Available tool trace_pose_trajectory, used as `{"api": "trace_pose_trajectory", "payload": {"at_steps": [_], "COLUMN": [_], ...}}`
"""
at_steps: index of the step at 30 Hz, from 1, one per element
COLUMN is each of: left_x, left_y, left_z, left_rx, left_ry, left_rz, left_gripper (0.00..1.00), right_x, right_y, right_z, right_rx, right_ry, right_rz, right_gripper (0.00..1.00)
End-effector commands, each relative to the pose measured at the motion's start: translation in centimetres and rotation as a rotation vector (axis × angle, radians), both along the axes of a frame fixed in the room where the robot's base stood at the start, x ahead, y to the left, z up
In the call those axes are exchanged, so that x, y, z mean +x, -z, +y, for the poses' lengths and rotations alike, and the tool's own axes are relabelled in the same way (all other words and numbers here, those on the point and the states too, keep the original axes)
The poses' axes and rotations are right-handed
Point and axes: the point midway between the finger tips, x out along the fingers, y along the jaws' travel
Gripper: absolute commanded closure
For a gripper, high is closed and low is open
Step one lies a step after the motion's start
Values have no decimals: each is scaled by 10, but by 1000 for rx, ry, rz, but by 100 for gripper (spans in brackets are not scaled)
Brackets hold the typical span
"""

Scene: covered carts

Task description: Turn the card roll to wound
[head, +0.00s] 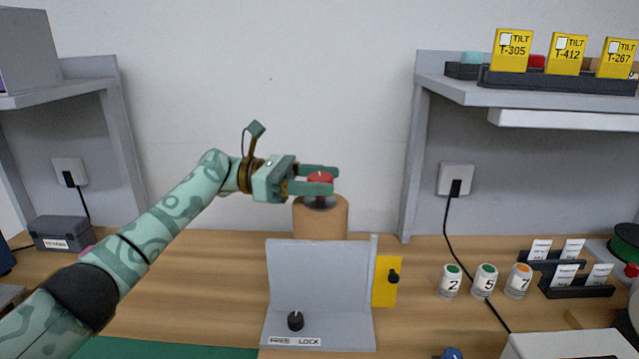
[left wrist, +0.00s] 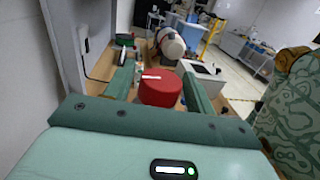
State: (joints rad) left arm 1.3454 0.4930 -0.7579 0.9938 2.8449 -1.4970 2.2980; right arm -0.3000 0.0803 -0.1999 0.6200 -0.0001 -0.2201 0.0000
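The card roll (head: 320,218) is a brown upright cylinder behind a grey angled stand (head: 318,275). A red knob (head: 320,177) sits on top of it; in the left wrist view the red knob (left wrist: 160,92) shows a white pointer mark toward its far left. My left gripper (head: 318,180) reaches in from the left at knob height, one finger on each side of the knob. In the left wrist view a small gap shows between the left finger and the knob, so the gripper looks open around it. My right gripper is not in view.
The stand has a black knob (head: 295,320) by a FREE/LOCK label and a yellow plate (head: 386,281) on its right. Numbered cups (head: 486,281) and card holders (head: 580,284) stand to the right. A grey shelf (head: 530,90) overhangs at right.

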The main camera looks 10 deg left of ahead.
Motion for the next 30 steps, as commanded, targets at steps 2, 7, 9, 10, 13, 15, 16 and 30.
{"api": "trace_pose_trajectory", "payload": {"at_steps": [2, 7, 9, 10, 13, 15, 16, 30], "left_x": [0, 0, -1, 0, 0, -1, -2, -7], "left_y": [1, 2, 3, 3, 3, 3, 3, 3], "left_z": [0, 0, 0, 2, 11, 24, 31, 146], "left_rx": [2, 5, 5, 6, 6, 6, 6, 1], "left_ry": [1, 2, 2, 2, 0, -1, -2, 0], "left_rz": [-1, -1, -1, -1, 0, -1, -1, -1], "left_gripper": [36, 36, 36, 36, 36, 36, 36, 36], "right_x": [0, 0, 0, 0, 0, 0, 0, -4], "right_y": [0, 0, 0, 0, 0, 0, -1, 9], "right_z": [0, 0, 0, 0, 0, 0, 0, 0], "right_rx": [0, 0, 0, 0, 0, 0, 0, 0], "right_ry": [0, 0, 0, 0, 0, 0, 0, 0], "right_rz": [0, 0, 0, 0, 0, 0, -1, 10], "right_gripper": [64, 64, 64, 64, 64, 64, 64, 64]}}
